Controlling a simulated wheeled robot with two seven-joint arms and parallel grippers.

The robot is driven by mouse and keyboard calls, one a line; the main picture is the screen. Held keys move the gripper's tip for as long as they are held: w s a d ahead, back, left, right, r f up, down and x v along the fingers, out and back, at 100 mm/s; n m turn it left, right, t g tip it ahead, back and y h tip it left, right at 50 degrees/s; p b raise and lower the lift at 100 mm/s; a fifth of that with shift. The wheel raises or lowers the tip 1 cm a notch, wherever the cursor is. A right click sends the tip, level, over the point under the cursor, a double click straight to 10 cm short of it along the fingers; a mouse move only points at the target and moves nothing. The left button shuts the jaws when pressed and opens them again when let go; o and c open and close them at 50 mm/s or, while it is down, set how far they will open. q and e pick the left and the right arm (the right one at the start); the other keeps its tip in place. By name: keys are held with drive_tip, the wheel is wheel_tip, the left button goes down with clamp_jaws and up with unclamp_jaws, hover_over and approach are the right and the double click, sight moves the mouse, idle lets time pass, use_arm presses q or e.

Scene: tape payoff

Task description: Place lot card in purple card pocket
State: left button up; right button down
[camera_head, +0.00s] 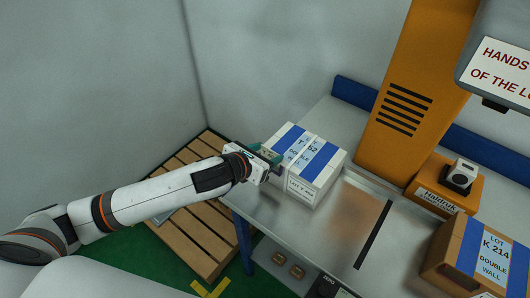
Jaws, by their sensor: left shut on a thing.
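My left gripper (270,158) reaches in from the left, at the upper left edge of a white box (325,180) with blue bands. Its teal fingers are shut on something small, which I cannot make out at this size. I cannot clearly pick out a separate lot card. My right gripper is out of view.
A tall orange machine column (395,95) stands behind the steel table (350,225), with a dark slot in front of it. A brown lot box (440,262) is at the right. A wooden pallet (190,235) lies on the green floor at the left.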

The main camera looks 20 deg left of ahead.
use_arm(q)
drive_tip(key=o, duration=1)
drive_tip(key=shift+c, duration=0.2)
drive_tip(key=v, duration=1.2)
drive_tip(key=shift+s, duration=0.1)
